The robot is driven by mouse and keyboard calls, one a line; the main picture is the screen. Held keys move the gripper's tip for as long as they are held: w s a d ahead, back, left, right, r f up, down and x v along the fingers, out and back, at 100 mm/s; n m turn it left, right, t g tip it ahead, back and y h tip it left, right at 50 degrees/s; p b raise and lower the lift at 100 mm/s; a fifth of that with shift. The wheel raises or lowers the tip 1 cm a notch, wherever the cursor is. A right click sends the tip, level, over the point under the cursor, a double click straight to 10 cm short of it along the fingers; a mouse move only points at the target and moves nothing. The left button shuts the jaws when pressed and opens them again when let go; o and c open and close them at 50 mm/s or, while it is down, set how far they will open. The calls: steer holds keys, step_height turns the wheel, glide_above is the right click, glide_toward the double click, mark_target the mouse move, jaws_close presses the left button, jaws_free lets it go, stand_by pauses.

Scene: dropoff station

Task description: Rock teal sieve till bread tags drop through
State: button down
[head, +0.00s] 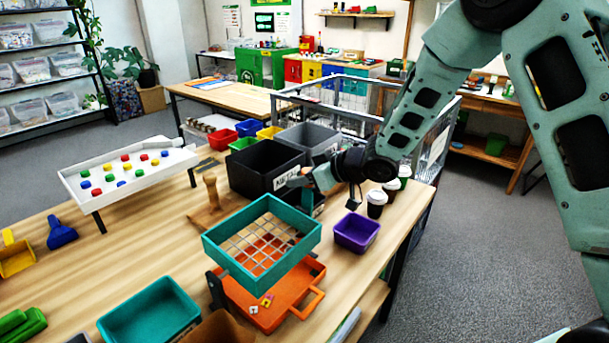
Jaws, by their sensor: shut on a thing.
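The teal sieve (225,263) is a square open frame with a pale wire mesh. It sits tilted above an orange tray (285,318) that has a handle at its front right. A few small bread tags (266,301), pale and yellow or red, lie on the tray in front of the sieve. Whether tags lie on the mesh is too small to tell. My gripper (302,184) is at the sieve's far edge, shut on it; the fingertips are partly hidden.
A purple bin (356,233) stands right of the sieve, with dark lidded cups (376,203) behind it. A black crate (262,167) stands at the back. A teal bin (150,314) is at the front left.

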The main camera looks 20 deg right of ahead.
steer(key=shift+w, duration=0.1)
stand_by(0.4)
steer(key=c, duration=1)
jaws_free()
steer(key=shift+w+a, duration=0.1)
steer(key=shift+o, duration=0.2)
steer(key=v, duration=1.7)
steer(key=shift+s+b, duration=0.25)
steer(key=shift+b, duration=0.15)
